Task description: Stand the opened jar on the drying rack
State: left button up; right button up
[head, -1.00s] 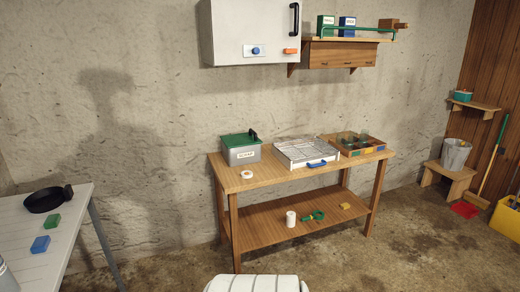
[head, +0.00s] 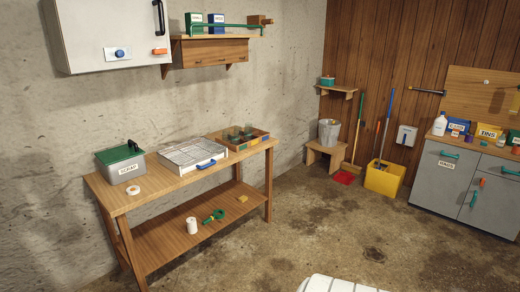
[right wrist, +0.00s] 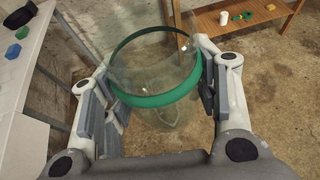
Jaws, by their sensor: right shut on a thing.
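A clear glass jar (right wrist: 150,97) with a green band around it is in the right wrist view. Its round mouth is open, with no lid on it. My right gripper (right wrist: 160,85) is shut on the jar, one finger on each side near the band. No jar shows on the grid. Neither the jar nor either gripper is in the head view.
A grey box with a green lid (head: 121,165) stands left of the rack, a divided wooden tray (head: 240,142) right of it. A paper roll (head: 191,225) stands on the lower shelf.

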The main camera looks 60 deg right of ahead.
aim_at(197, 152)
jog(key=l+z, duration=0.1)
jog(key=z, duration=0.3)
jog(key=i+z, duration=0.1)
jog(key=z, duration=0.25)
jog(key=i+l+z, duration=0.1)
jog(key=z, duration=0.7)
jog(key=i+l, duration=0.1)
jog(key=i, duration=0.9)
jog(key=i+l+u, duration=0.45)
jog(key=i+l, duration=0.25)
jog(key=i, duration=0.15)
jog(key=i+l+u, duration=0.45)
jog(key=i+l, duration=0.25)
jog(key=l, duration=0.25)
